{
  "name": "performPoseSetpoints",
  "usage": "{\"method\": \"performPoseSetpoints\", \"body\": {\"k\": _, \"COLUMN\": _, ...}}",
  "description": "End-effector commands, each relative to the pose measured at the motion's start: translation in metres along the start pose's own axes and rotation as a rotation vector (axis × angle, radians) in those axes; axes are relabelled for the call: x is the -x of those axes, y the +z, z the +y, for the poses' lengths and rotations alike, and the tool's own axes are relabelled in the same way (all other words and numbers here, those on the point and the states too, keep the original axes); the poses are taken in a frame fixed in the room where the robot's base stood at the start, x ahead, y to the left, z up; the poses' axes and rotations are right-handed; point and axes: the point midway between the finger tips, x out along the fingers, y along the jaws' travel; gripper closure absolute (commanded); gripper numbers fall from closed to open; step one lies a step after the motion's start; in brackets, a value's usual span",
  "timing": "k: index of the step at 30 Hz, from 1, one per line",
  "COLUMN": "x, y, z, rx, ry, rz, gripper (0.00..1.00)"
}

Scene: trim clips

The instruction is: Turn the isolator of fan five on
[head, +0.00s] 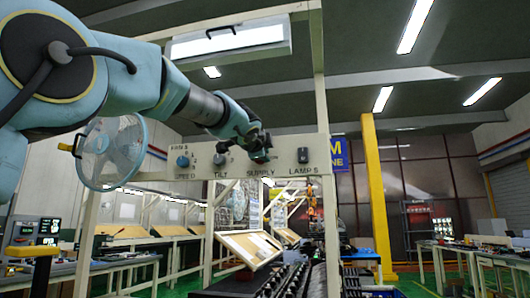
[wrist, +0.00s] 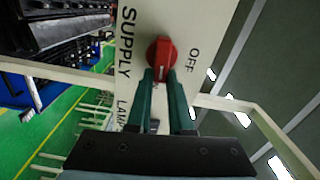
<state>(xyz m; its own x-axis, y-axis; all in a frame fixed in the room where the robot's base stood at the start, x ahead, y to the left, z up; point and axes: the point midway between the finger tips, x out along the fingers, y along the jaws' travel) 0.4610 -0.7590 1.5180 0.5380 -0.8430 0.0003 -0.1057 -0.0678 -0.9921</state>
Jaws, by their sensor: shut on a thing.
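The fan panel (head: 285,146) is a pale beam with a small FAN label at its left; its number is too small to read surely. The isolator is a red rotary knob (wrist: 161,52) on the panel in the wrist view, beside the word SUPPLY and near OFF. My gripper (wrist: 165,80) is shut on the knob's grip, one green finger on each side. A pale mark shows on the knob between the fingers. No ON mark is visible. In the head view, my gripper (head: 260,152) hides the knob above SUPPLY.
The panel also carries a SPEED knob (head: 183,161), a TILT knob (head: 219,159) and a LAMPS switch (head: 303,155). A slanted board (head: 250,248) and dark equipment stand below. A yellow post (head: 377,200) is at the right.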

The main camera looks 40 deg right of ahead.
Motion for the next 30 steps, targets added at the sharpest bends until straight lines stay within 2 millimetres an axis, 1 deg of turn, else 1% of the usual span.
{"method": "performPoseSetpoints", "body": {"k": 1, "x": -0.0032, "y": 0.009, "z": 0.0059, "rx": -0.027, "ry": 0.011, "rz": -0.018, "gripper": 1.0}}
{"method": "performPoseSetpoints", "body": {"k": 6, "x": -0.003, "y": 0.0096, "z": 0.0063, "rx": -0.096, "ry": 0.01, "rz": -0.019, "gripper": 1.0}}
{"method": "performPoseSetpoints", "body": {"k": 12, "x": -0.0028, "y": 0.01, "z": 0.0061, "rx": -0.137, "ry": 0.008, "rz": -0.019, "gripper": 1.0}}
{"method": "performPoseSetpoints", "body": {"k": 26, "x": -0.0024, "y": 0.0105, "z": 0.0044, "rx": -0.147, "ry": 0.005, "rz": -0.019, "gripper": 1.0}}
{"method": "performPoseSetpoints", "body": {"k": 27, "x": -0.0024, "y": 0.0104, "z": 0.0042, "rx": -0.147, "ry": 0.005, "rz": -0.019, "gripper": 0.76}}
{"method": "performPoseSetpoints", "body": {"k": 30, "x": -0.0022, "y": 0.0101, "z": 0.0038, "rx": -0.146, "ry": 0.004, "rz": -0.018, "gripper": 0.64}}
